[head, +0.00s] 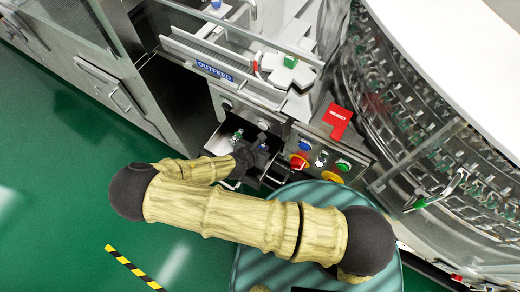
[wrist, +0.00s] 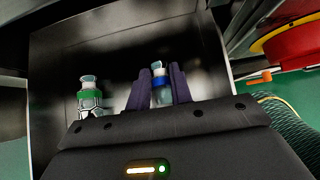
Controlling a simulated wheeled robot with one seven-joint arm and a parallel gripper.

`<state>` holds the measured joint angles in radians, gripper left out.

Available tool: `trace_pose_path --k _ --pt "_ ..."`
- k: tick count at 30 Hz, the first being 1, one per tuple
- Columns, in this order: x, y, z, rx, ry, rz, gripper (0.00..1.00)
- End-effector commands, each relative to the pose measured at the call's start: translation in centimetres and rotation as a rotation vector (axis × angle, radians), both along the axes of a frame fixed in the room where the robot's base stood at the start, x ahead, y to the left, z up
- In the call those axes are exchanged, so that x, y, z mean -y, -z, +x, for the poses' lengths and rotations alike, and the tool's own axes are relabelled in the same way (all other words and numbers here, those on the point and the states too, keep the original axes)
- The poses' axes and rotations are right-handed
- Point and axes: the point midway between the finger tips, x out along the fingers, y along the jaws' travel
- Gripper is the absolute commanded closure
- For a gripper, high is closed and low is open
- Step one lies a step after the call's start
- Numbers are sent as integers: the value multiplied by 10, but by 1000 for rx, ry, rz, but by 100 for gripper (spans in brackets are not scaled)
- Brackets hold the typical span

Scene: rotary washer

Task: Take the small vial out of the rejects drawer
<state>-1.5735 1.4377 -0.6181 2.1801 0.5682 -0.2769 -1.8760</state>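A small vial with a blue band (wrist: 160,84) and pale cap is between the two dark fingers of my gripper (wrist: 160,88), very close to both. I cannot tell whether the fingers press on it. A vial with a green band (wrist: 90,97) stands to the left, apart from the fingers; it also shows in the head view (head: 237,135).
A control panel with a red knob (head: 299,161) and several buttons is right of the drawer. A red sign (head: 337,118) stands above it. The blue OUTFEED label (head: 214,70) is on the ledge above. Green floor (head: 60,170) lies open to the left.

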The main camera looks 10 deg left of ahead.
Motion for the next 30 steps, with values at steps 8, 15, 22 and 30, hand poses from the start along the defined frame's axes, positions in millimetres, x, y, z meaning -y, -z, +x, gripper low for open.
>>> trace_pose_path --k 8,15,22,30 --pt "2 0 1 0 6 0 100" --pt "0 -1 1 0 3 0 100" --pt "-4 -22 1 1 3 1 100" --pt "-4 -63 1 1 3 3 100"
